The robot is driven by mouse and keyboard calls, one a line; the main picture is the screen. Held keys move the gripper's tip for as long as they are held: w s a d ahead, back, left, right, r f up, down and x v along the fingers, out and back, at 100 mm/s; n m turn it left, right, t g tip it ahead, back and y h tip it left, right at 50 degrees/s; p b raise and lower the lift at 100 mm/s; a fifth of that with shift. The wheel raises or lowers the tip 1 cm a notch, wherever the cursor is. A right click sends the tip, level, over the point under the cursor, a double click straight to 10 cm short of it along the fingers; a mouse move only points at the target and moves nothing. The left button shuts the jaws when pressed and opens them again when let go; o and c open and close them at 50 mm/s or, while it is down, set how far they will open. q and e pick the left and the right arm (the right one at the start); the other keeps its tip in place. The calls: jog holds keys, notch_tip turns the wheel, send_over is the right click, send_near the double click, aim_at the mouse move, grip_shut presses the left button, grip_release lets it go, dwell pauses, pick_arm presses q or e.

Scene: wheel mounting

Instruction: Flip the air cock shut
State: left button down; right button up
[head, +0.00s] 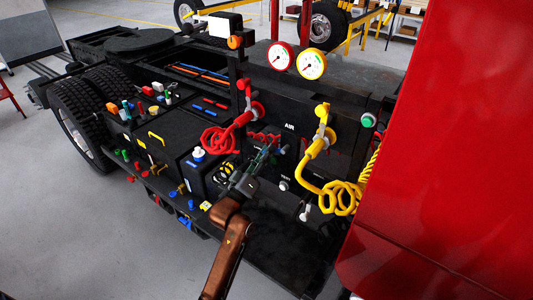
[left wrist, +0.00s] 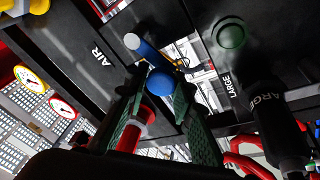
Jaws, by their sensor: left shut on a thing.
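In the left wrist view, a blue lever (left wrist: 144,48) with a round blue ball (left wrist: 160,83) lies at my fingertips; I take it for the air cock's handle. My left gripper (left wrist: 159,92) has its green-grey fingers on either side of the ball, shut on it. A red cylindrical part (left wrist: 137,130) shows by the left finger. In the head view, my left gripper (head: 264,160) is at the dark panel below the AIR label (head: 290,127). The cock is largely hidden there by the gripper. My right gripper is not in view.
A red gauge (head: 281,56) and a yellow gauge (head: 311,64) stand above. A green button (head: 368,120) is at the right, near the red cab (head: 450,150).

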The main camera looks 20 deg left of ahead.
pick_arm(q)
jog(key=shift+d+f, duration=0.1)
jog(key=shift+r+m+g+h, duration=0.1)
jog(key=shift+r+m+h, duration=0.15)
jog(key=shift+m, duration=0.5)
jog(key=shift+r+m+g+h, duration=0.1)
jog(key=shift+m+h, duration=0.25)
jog(key=shift+m, duration=0.35)
jog(key=shift+r+m+g+h, duration=0.1)
jog(key=shift+r+m+h, duration=0.15)
jog(key=shift+m, duration=0.5)
jog(key=shift+f, duration=0.1)
jog(key=c, duration=2.1)
grip_release()
jog(key=o, duration=0.4)
jog(key=shift+r, duration=0.2)
jog(key=v, duration=1.2)
jog(key=shift+o, duration=0.2)
jog(key=shift+w, duration=0.1)
